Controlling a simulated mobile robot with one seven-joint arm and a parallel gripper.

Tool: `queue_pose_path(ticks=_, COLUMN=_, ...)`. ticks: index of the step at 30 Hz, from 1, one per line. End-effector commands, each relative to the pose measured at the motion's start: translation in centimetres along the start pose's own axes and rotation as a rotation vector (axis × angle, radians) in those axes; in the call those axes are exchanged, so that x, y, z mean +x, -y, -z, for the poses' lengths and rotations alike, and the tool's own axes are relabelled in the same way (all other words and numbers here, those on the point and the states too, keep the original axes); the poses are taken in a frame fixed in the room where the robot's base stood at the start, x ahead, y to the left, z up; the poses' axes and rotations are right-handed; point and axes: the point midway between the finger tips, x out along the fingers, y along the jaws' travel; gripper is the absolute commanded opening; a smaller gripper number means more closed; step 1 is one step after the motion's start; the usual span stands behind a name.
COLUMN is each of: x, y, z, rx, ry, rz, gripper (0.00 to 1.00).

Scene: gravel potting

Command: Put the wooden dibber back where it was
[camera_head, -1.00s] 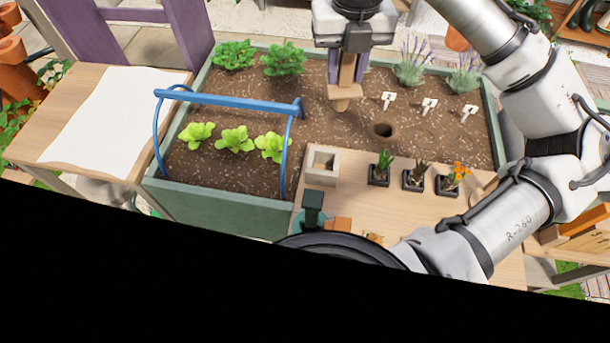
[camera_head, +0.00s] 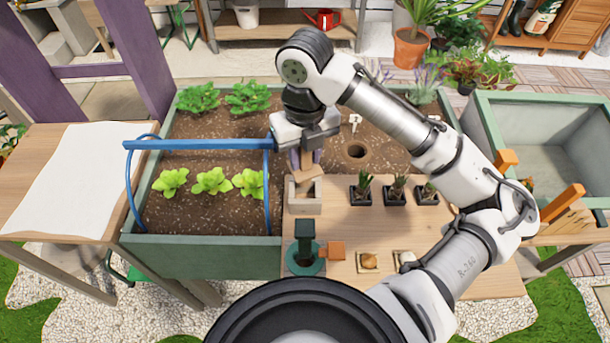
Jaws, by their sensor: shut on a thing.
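My gripper (camera_head: 305,158) is shut on the wooden dibber (camera_head: 308,174). It holds the dibber just above a small pale square holder (camera_head: 304,204), which stands at the back left of the wooden table. The dibber's lower end is at or over the holder's opening. I cannot tell whether it is inside. A round hole (camera_head: 357,151) shows in the soil of the planter bed, right of the gripper.
A blue hoop frame (camera_head: 197,145) spans the bed left of my gripper, close to it. Potted seedlings (camera_head: 395,190) stand right of the holder. A green stand (camera_head: 305,250) is in front of it. A white sheet (camera_head: 75,180) covers the left table.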

Motion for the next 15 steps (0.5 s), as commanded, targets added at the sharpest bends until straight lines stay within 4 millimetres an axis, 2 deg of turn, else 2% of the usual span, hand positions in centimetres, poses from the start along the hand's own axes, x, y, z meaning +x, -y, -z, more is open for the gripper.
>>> queue_pose_path(ticks=3, x=2.1, y=0.1, z=0.1, rx=0.002, ry=-0.001, rz=0.001, gripper=0.09)
queue_pose_path(ticks=8, x=3.4, y=0.1, z=0.0, rx=0.002, ry=0.001, rz=0.002, gripper=0.09)
queue_pose_path(ticks=15, x=6.6, y=0.1, z=0.1, rx=0.002, ry=-0.002, rz=0.001, gripper=0.09)
